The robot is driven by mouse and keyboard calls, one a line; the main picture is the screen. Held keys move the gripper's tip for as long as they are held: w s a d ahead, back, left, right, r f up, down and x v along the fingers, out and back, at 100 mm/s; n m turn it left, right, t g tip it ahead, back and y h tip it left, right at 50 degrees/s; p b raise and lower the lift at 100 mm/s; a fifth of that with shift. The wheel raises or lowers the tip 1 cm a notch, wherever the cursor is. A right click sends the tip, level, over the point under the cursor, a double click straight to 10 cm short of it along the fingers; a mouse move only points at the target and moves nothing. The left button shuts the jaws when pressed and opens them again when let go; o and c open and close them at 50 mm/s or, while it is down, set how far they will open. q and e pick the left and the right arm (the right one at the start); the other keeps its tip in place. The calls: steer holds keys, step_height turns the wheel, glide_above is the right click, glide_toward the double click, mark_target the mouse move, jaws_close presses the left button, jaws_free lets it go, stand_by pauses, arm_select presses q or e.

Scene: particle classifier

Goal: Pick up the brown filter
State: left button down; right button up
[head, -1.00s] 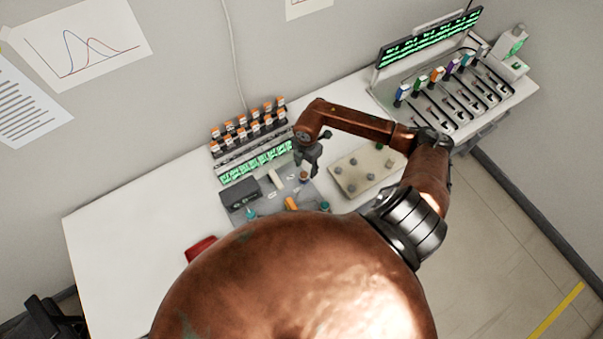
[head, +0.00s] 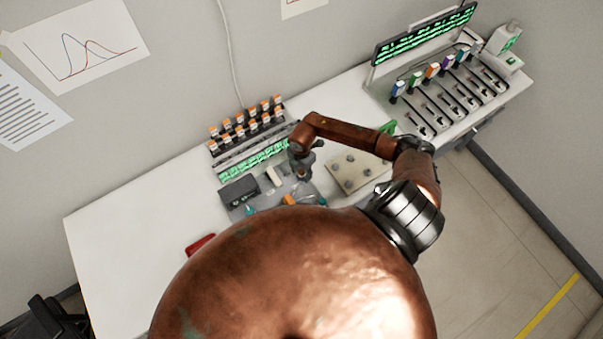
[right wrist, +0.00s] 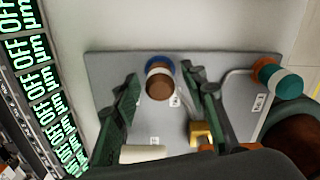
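The brown filter (right wrist: 160,87) shows in the right wrist view as a brown cylinder with a pale band, standing on a grey board (right wrist: 102,70) with a blue ring at its far side. My right gripper (right wrist: 162,79) is open, with one dark green finger on each side of the filter and a gap visible on both sides. In the head view my right gripper (head: 303,170) is low over the board, and I cannot make out the filter there. My left gripper is not in view.
An orange-yellow piece (right wrist: 200,132) and a teal-and-orange cylinder (right wrist: 279,80) are on the right. A white cylinder (right wrist: 143,154) lies near. A rack of orange-capped vials (head: 245,125) stands behind, and a cream plate with knobs (head: 352,171) is to the right.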

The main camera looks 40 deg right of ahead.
steer(key=c, duration=1)
steer(key=shift+o, duration=0.2)
steer(key=shift+r, duration=0.15)
steer(key=shift+r, duration=0.25)
step_height(320, 180, up, 2)
steer(key=shift+w+d+b, duration=0.1)
steer(key=shift+b, duration=0.55)
steer(key=s+a+r+b, duration=0.3)
steer(key=s+a+r, duration=0.4)
steer(key=a+r, duration=0.3)
steer(key=shift+s+a+r, duration=0.15)
steer(key=shift+s+a, duration=0.15)
steer(key=shift+a, duration=0.75)
